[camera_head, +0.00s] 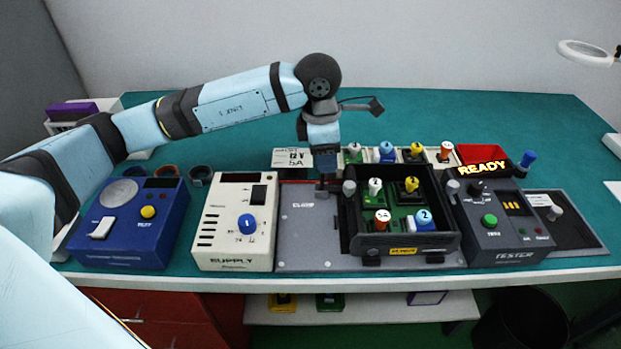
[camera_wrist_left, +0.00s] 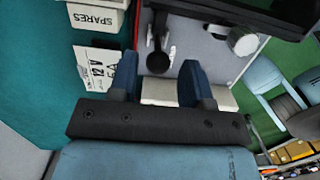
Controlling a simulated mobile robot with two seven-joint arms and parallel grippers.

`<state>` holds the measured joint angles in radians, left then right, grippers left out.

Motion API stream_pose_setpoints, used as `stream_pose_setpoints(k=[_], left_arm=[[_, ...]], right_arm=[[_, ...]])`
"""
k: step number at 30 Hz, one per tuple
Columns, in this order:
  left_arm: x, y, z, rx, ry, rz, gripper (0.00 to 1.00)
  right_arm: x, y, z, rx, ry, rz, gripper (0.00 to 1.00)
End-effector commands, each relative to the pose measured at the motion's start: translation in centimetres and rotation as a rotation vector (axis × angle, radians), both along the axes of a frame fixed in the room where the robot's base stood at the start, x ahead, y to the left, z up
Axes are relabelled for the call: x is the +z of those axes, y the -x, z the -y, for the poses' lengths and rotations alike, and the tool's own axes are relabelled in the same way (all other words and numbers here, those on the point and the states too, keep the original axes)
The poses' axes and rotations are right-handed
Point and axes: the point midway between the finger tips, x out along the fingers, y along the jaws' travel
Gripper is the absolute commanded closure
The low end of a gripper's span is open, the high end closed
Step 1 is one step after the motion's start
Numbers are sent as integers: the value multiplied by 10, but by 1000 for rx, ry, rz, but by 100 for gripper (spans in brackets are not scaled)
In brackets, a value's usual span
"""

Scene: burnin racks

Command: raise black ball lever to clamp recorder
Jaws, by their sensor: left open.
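The black ball lever (camera_wrist_left: 158,62) shows in the left wrist view as a dark rod ending in a round ball. It lies between my left fingers, near their tips; I cannot tell whether they touch it. In the head view my left gripper (camera_head: 325,165) points down over the back of the grey clamp plate (camera_head: 305,235) and largely hides the lever. My left gripper (camera_wrist_left: 158,82) is open. A black open-topped box (camera_head: 365,245) with several coloured knobs sits on the plate's right part; no label confirms it as the recorder. My right gripper is not in view.
The cream supply unit (camera_head: 208,235) stands left of the plate, with a blue unit (camera_head: 165,230) farther left. The dark tester (camera_head: 480,240) stands right, its sign reading READY. A spares rack (camera_head: 370,155) lies behind. A grey knob (camera_head: 349,187) is close to my gripper.

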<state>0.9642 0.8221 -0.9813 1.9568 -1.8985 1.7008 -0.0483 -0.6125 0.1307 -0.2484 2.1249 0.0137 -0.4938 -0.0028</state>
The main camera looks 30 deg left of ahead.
Motion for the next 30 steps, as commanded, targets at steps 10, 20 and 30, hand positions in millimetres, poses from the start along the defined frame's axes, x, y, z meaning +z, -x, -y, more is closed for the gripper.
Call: stream_pose_setpoints(k=[10,20,30], left_arm=[[31,0,0,0,0,2,55],[57,0,0,0,-1,1,55],[64,0,0,0,-1,1,55]], right_arm=[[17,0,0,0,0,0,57],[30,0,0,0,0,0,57],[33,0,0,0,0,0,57]])
